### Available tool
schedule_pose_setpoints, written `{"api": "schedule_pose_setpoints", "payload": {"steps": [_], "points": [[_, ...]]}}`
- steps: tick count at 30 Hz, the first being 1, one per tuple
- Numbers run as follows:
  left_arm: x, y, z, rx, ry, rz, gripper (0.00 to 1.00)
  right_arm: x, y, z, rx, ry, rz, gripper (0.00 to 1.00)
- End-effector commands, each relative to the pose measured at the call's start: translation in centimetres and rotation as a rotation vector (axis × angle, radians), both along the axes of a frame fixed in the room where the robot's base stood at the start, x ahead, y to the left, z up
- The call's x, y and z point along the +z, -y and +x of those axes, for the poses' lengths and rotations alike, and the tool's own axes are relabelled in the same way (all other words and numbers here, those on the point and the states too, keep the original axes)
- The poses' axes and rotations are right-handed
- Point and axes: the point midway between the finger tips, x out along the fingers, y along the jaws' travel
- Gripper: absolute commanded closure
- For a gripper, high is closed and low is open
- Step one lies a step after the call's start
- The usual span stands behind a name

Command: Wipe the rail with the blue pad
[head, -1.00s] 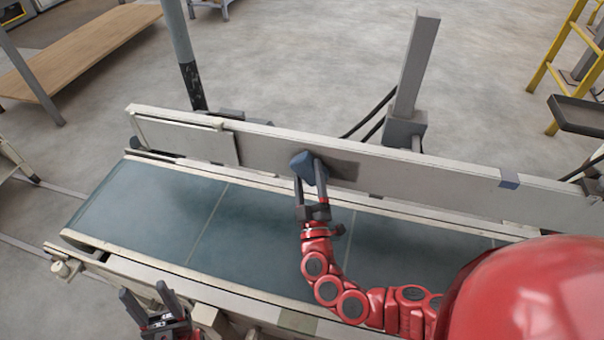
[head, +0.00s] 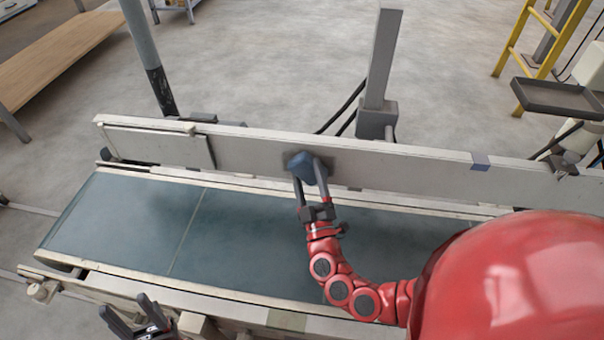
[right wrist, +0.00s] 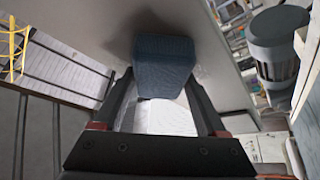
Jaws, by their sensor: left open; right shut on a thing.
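The blue pad (head: 304,168) is held between the fingertips of my right gripper (head: 309,175), against the near face of the grey rail (head: 420,168). A dark patch (head: 290,157) on the rail shows around the pad's edges; the pad hides its middle. In the right wrist view the pad (right wrist: 165,66) sits between both fingers, at the rail face (right wrist: 85,25), with dark smudging around it. My left gripper (head: 127,310) is open and empty at the lower left, by the conveyor's near edge.
The dark green conveyor belt (head: 125,222) lies between me and the rail and is clear. A grey upright post (head: 383,60) stands behind the rail, and a round pole (head: 146,50) stands further left. A small blue-grey clip (head: 481,161) sits on the rail's top to the right.

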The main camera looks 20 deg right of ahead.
Motion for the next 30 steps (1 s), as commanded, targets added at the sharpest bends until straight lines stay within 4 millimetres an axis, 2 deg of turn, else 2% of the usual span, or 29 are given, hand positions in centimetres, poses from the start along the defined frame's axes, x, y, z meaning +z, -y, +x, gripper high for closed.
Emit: {"api": "schedule_pose_setpoints", "payload": {"steps": [1, 6, 14, 21, 30], "points": [[0.1, 0.0, 0.0, 0.0, 0.0, 0.0, 0.45, -0.1, 0.8, -0.3, -0.013, -0.002, -0.001, 0.7], [0.5, 0.0, 0.0, 0.0, 0.0, 0.0, 0.45, 0.0, 2.1, -1.3, -0.014, -0.003, -0.001, 0.7], [0.9, 0.0, 0.0, 0.0, 0.0, 0.0, 0.45, 0.0, 3.2, -2.1, -0.011, -0.004, 0.0, 0.7], [1.7, 0.0, 0.0, 0.0, 0.0, 0.0, 0.45, 0.1, 4.9, -3.5, -0.01, -0.003, -0.001, 0.7], [1.6, 0.0, 0.0, 0.0, 0.0, 0.0, 0.45, -0.1, 5.3, -3.5, -0.005, 0.0, 0.0, 0.7]]}}
